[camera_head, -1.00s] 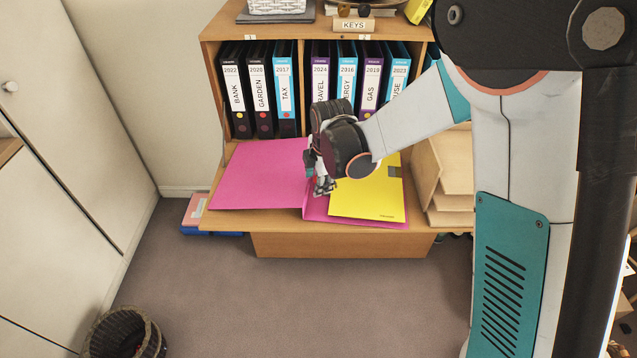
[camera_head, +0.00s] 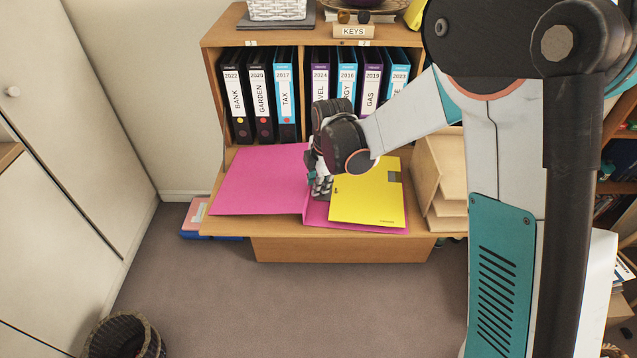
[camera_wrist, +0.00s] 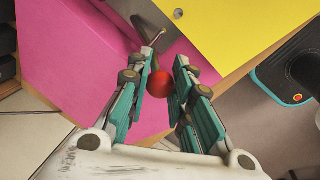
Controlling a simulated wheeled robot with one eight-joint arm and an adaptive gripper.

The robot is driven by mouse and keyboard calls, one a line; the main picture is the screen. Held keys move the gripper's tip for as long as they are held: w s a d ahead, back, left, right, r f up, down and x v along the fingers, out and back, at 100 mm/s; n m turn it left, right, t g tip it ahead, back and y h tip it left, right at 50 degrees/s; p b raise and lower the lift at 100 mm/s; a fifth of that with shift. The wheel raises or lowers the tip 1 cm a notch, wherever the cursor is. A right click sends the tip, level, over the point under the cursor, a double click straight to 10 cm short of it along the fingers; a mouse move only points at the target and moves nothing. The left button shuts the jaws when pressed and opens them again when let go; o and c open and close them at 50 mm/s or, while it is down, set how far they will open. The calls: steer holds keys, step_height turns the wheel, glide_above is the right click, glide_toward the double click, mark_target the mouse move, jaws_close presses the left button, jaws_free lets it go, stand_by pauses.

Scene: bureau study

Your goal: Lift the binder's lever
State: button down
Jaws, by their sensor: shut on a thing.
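The pink binder (camera_head: 255,180) lies open on the desk flap, with a yellow sheet or folder (camera_head: 368,195) over its right half. My gripper (camera_head: 321,187) is down at the binder's middle, beside the yellow sheet's left edge. In the wrist view, my gripper (camera_wrist: 163,66) has its two fingers on either side of a red ball (camera_wrist: 161,84), which looks like the lever's knob, and is shut on it. A thin metal rod (camera_wrist: 156,38) shows beyond the fingertips. The rest of the lever is hidden by my gripper in the head view.
Labelled binders (camera_head: 287,95) stand in the shelf behind. A wooden tray stack (camera_head: 440,180) is right of the open binder. A woven basket (camera_head: 124,335) stands on the floor at lower left. The floor in front of the desk flap (camera_head: 340,245) is clear.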

steer(key=w+g, duration=0.1)
steer(key=w+r+g+p, duration=0.1)
steer(key=shift+d+r+g, duration=0.2)
steer(key=shift+r+g, duration=0.1)
steer(key=shift+w+d+r+g+y+p, duration=0.1)
steer(key=shift+w+r+g+y+p, duration=0.15)
steer(key=shift+w+g, duration=0.3)
steer(key=shift+w+d+r+g+y+p, duration=0.15)
steer(key=shift+w+g+p, duration=0.15)
steer(key=shift+w+g, duration=0.25)
steer(key=shift+s+a, duration=0.1)
steer(key=c, duration=1.4)
jaws_free()
steer(key=shift+o, duration=0.2)
steer(key=shift+r, duration=0.1)
steer(key=v, duration=1.1)
steer(key=shift+w+r, duration=0.25)
steer(key=shift+r, duration=0.05)
